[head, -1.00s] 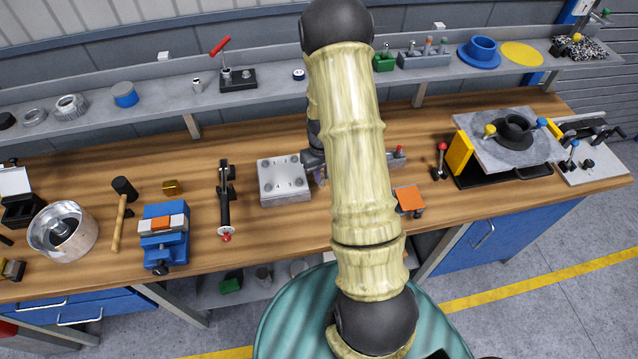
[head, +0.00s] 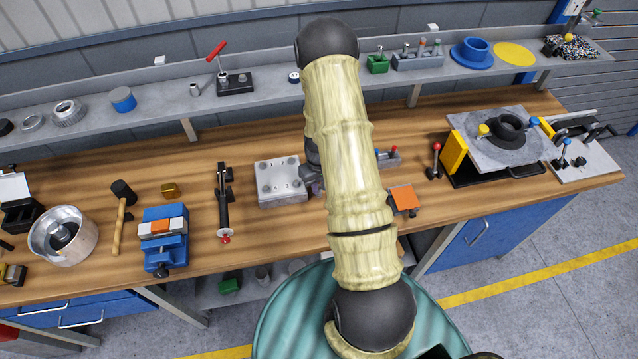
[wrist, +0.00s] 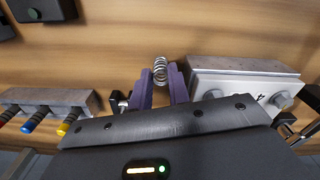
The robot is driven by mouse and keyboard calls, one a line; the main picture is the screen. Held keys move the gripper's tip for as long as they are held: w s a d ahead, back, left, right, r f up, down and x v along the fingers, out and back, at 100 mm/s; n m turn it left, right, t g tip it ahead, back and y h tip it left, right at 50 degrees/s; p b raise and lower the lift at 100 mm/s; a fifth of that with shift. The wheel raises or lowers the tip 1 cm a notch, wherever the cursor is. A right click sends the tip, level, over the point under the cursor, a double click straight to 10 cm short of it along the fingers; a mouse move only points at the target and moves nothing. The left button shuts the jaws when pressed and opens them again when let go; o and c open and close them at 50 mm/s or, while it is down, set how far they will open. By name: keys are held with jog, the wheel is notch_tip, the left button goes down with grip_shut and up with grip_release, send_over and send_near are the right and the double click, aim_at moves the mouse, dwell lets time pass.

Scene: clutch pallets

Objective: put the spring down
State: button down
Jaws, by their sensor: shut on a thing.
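The spring (wrist: 160,70) is a small silver coil in the wrist view, held between the tips of my gripper's purple fingers (wrist: 162,84). My gripper is shut on it, with wood bench top behind it. I cannot tell how high the spring is above the wood. In the head view my gripper (head: 316,186) is mostly hidden behind my arm, just right of a grey metal block with bolts (head: 282,184). The spring cannot be made out there. The block also shows in the wrist view (wrist: 235,85), close to the right of the fingers.
A grey rack with coloured-tipped tools (wrist: 50,108) is left of the fingers in the wrist view. On the bench (head: 255,235) stand an orange-topped block (head: 404,199), a black toggle clamp (head: 222,200) and a blue vise (head: 163,245). Bare wood lies behind the metal block.

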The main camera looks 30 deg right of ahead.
jog(key=shift+s, duration=0.1)
jog(key=shift+a+f, duration=0.1)
jog(key=shift+f, duration=0.05)
jog(key=c, duration=1.3)
grip_release()
jog(key=shift+r, duration=0.3)
jog(key=shift+r+b, duration=0.3)
jog(key=shift+r, duration=0.1)
notch_tip(320, 180, up, 11)
jog(key=b, duration=0.3)
